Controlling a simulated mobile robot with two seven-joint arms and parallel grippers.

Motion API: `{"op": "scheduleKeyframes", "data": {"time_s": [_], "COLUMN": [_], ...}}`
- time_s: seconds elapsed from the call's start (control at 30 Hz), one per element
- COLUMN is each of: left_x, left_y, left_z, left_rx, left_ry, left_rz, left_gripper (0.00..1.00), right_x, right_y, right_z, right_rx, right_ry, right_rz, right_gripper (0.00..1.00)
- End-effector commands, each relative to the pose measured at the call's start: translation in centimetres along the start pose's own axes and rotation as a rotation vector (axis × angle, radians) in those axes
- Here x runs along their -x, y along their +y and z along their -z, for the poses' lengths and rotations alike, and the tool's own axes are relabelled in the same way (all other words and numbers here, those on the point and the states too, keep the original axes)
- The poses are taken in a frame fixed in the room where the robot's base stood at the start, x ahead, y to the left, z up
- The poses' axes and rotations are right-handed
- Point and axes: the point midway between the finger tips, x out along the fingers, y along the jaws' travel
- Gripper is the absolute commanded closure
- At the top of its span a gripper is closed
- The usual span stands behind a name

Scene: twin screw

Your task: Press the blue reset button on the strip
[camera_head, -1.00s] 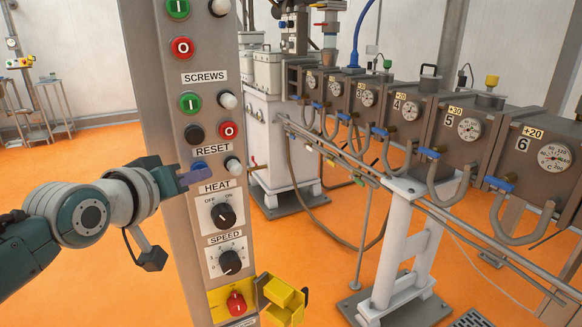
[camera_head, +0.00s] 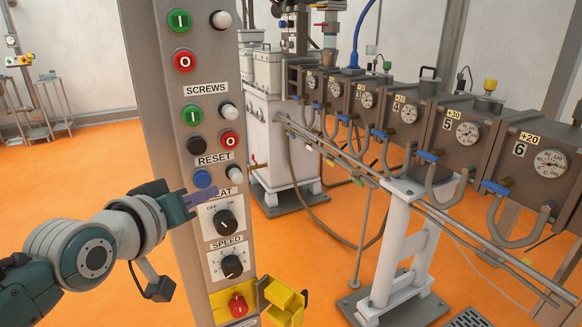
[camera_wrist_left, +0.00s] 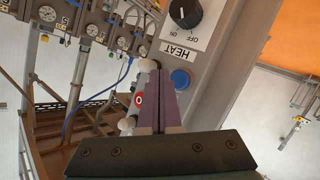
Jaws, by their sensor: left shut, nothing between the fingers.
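The blue reset button (camera_head: 202,179) sits on the grey control strip (camera_head: 160,110), under the RESET label (camera_head: 215,159). It also shows in the left wrist view (camera_wrist_left: 180,79), just right of my fingers. My left gripper (camera_head: 203,197) is shut and empty. In the head view its fingertips lie just below the blue button and cover part of the HEAT label. The button's face is in full view. Whether the fingertips touch the strip, I cannot tell. My right gripper is not in view.
A white lamp (camera_head: 235,174) sits right of the blue button. Above are a black button (camera_head: 197,145) and a red one (camera_head: 229,140). Below are the HEAT knob (camera_head: 225,222), the SPEED knob (camera_head: 232,266) and a red switch (camera_head: 238,305) with a yellow guard (camera_head: 284,302).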

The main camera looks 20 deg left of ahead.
Motion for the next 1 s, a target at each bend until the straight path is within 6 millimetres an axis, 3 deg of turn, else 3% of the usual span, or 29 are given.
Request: {"op": "scheduleKeyframes", "data": {"time_s": [0.33,1.0], "left_x": [2.3,2.4], "left_y": [1.7,1.8], "left_z": [-1.4,-1.7], "left_rx": [0.001,0.0], "left_ry": [0.0,0.001], "left_rz": [0.0,0.0], "left_gripper": [1.0,1.0], "right_x": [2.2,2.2], "right_y": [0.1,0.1], "right_z": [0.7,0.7], "right_rx": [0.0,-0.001], "right_ry": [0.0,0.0], "right_rz": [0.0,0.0], "right_gripper": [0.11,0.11]}}
